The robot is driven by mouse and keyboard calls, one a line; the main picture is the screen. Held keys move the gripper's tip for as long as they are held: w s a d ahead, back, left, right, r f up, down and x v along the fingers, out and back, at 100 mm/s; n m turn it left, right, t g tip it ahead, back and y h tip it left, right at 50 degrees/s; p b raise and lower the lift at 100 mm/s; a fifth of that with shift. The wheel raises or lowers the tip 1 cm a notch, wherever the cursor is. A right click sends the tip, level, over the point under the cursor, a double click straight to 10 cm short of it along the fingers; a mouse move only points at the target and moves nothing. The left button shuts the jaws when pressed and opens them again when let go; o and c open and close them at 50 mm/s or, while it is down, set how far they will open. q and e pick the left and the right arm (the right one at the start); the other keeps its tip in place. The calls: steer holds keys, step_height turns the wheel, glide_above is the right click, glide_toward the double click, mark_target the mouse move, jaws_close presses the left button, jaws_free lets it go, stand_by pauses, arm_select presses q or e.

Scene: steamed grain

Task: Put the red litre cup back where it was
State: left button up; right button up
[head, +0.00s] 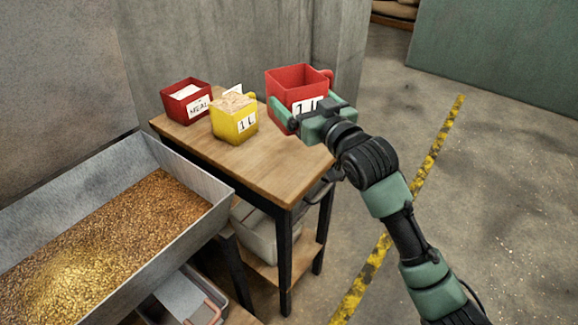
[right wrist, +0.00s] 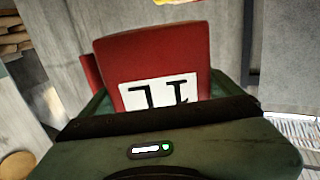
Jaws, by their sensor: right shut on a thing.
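The red litre cup (head: 299,78), a square cup with a white 1L label, is at the right end of the small wooden table in the head view. My right gripper (head: 291,118) is shut on it, with fingers on both sides. In the right wrist view the red cup (right wrist: 155,60) fills the middle between the fingers, its label upside down. I cannot tell whether its base touches the table top (head: 275,170) or is held just above it. My left gripper is not in view.
A yellow 1L cup (head: 234,125) with pale contents and a red MEAL box (head: 183,100) stand left of the red cup. A metal trough (head: 205,200) of grain is at the front left. A concrete wall (head: 230,45) rises behind the table.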

mark_target(287, 69)
steer(key=shift+n+y, duration=0.4)
steer(key=w+r, duration=0.1)
steer(key=w+a+r, duration=0.1)
steer(key=r, duration=0.1)
steer(key=w+r+b, duration=0.1)
steer(key=w, duration=0.1)
steer(key=shift+a+r, duration=0.15)
steer(key=shift+a, duration=0.25)
step_height(287, 69, down, 19)
steer(key=shift+f, duration=0.2)
